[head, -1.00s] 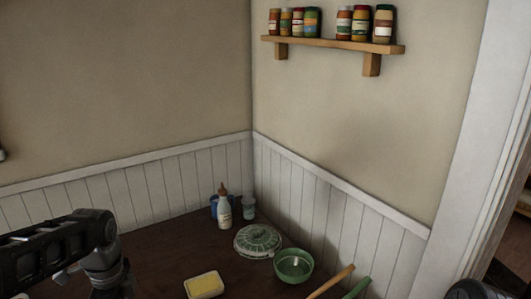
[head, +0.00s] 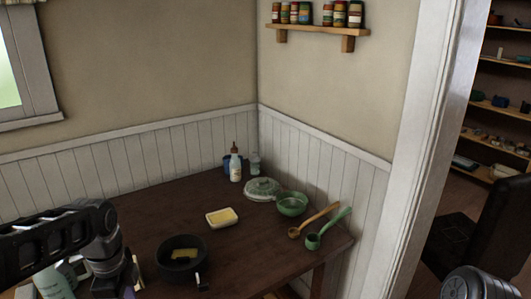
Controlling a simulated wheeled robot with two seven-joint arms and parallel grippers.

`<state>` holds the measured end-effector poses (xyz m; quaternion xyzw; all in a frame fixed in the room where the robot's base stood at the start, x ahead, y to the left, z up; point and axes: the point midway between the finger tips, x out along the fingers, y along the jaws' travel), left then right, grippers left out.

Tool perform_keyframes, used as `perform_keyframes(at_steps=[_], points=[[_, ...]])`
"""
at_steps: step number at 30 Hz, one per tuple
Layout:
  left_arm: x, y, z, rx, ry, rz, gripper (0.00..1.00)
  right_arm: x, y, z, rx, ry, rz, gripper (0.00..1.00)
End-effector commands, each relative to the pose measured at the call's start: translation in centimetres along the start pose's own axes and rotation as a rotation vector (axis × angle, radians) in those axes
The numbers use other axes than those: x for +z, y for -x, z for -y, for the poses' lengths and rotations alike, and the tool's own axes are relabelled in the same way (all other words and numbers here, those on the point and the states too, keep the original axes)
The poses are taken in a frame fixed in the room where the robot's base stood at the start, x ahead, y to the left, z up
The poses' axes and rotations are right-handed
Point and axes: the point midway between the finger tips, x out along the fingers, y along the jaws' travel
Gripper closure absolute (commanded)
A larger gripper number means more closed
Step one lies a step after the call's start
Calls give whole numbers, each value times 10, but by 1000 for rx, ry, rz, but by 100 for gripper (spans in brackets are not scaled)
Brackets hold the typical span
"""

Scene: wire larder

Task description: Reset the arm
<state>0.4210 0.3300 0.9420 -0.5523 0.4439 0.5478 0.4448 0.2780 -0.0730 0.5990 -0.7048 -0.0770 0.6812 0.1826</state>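My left arm comes in from the left, over the near left part of the dark wooden table (head: 150,217). My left gripper (head: 118,283) points down near the bottom edge; its fingertips do not show clearly, so I cannot tell whether it is open or holds anything. A part of my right arm shows at the bottom right corner, away from the table. My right gripper is out of view.
A black pan (head: 181,262) with something yellow in it stands right of my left gripper. A butter dish (head: 222,218), a bottle (head: 235,167), a lidded dish (head: 262,189), a green bowl (head: 292,204) and two ladles (head: 313,241) stand farther off. A doorway opens right.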

Motion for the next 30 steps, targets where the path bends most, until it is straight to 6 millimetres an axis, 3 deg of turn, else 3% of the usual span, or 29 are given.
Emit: perform_keyframes(at_steps=[11, 19, 23, 27, 30], points=[[-48, -70, 5, 17, 145, -84, 57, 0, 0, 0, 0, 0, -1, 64], [-111, -160, -12, 67, 397, -192, 57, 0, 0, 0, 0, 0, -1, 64], [-157, -226, -48, 135, 642, -257, 57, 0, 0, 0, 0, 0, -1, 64], [-201, -295, -115, 231, 1022, -294, 57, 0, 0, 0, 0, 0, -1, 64], [-214, -323, -158, 275, 1256, -289, 57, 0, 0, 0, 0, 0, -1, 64]])
